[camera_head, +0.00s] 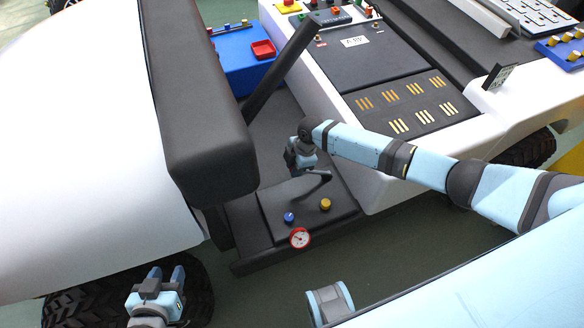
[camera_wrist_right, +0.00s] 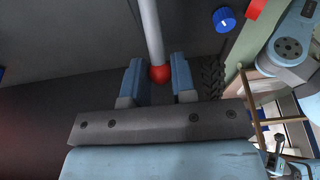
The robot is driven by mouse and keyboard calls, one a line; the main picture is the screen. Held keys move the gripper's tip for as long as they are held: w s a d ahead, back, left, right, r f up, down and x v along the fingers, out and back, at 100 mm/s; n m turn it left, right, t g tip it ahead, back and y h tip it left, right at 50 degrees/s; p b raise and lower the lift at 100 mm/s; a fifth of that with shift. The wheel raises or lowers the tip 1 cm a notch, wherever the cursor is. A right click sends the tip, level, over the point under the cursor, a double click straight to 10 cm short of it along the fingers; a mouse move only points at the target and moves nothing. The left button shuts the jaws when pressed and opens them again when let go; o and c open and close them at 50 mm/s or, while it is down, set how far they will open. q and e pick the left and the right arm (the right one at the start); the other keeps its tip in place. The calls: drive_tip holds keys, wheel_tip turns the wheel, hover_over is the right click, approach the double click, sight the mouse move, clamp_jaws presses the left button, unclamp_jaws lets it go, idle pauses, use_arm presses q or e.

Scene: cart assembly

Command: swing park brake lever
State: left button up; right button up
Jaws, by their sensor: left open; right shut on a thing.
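The lever (camera_wrist_right: 151,35) is a grey rod with a red ball knob (camera_wrist_right: 159,73) at its end, seen in the right wrist view. My right gripper (camera_wrist_right: 156,77) is shut on the knob, with one finger on each side of it. In the head view my right gripper (camera_head: 293,168) hangs above the dark floor plate between the seat and the white console. My left gripper (camera_head: 166,276) is open and empty, low at the left above the wheel.
A dark seat back (camera_head: 195,110) stands left of my right gripper. A dark slanted bar (camera_head: 282,72) rises behind it. The floor plate carries a blue knob (camera_head: 288,217), a yellow knob (camera_head: 325,204) and a red-rimmed gauge (camera_head: 300,238). A blue bin (camera_head: 238,58) is behind.

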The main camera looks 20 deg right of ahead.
idle(0.3)
drive_tip(key=shift+d+r+p, duration=0.65)
drive_tip(key=shift+d+r, duration=0.05)
drive_tip(key=shift+r, duration=0.1)
drive_tip(key=shift+d+r+p, duration=0.8)
drive_tip(key=shift+d+r, duration=0.2)
drive_tip(key=shift+d, duration=0.15)
drive_tip(key=o, duration=0.8)
